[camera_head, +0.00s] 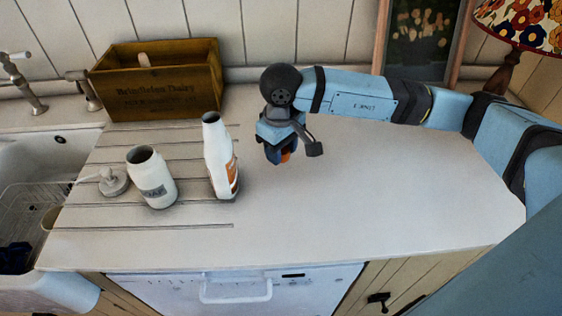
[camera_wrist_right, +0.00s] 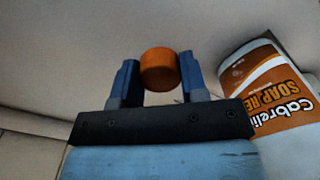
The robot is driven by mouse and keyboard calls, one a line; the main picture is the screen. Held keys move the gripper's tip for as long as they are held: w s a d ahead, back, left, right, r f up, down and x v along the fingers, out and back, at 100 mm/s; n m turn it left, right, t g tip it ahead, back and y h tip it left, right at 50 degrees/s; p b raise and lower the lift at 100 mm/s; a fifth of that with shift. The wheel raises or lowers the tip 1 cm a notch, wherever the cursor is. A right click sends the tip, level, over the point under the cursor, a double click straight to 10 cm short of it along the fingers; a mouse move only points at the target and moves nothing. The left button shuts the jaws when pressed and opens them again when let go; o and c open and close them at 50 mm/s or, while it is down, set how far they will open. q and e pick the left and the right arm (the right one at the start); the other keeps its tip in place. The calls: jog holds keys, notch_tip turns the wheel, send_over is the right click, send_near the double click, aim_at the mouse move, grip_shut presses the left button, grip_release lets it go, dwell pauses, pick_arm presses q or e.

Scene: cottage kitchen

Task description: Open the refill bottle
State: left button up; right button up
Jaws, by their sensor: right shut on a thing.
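The refill bottle (camera_head: 218,160) is white with an orange label. It stands on the counter left of my right gripper (camera_head: 280,152), and its narrow top shows no cap. Its label, reading "SOAP RE…", also shows at the right of the right wrist view (camera_wrist_right: 285,95). My right gripper is shut on an orange cap (camera_wrist_right: 159,72), held between its two blue fingers and apart from the bottle. The cap shows in part below the gripper in the head view (camera_head: 286,156). My left gripper is not in view.
A white open jar (camera_head: 155,185) stands left of the bottle, with a white pump top (camera_head: 113,183) beside it. A wooden crate (camera_head: 160,105) stands behind. The sink (camera_head: 35,165) is at far left, a lamp (camera_head: 515,25) at back right. The counter (camera_head: 370,190) right of the gripper is clear.

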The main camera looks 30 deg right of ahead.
aim_at(281, 171)
jog(key=shift+f, duration=2.35)
jog(key=shift+f+b, duration=0.2)
jog(key=shift+b, duration=0.1)
jog(key=o, duration=1)
jog(key=shift+r, duration=0.1)
notch_tip(281, 171, up, 12)
jog(key=shift+r, duration=0.15)
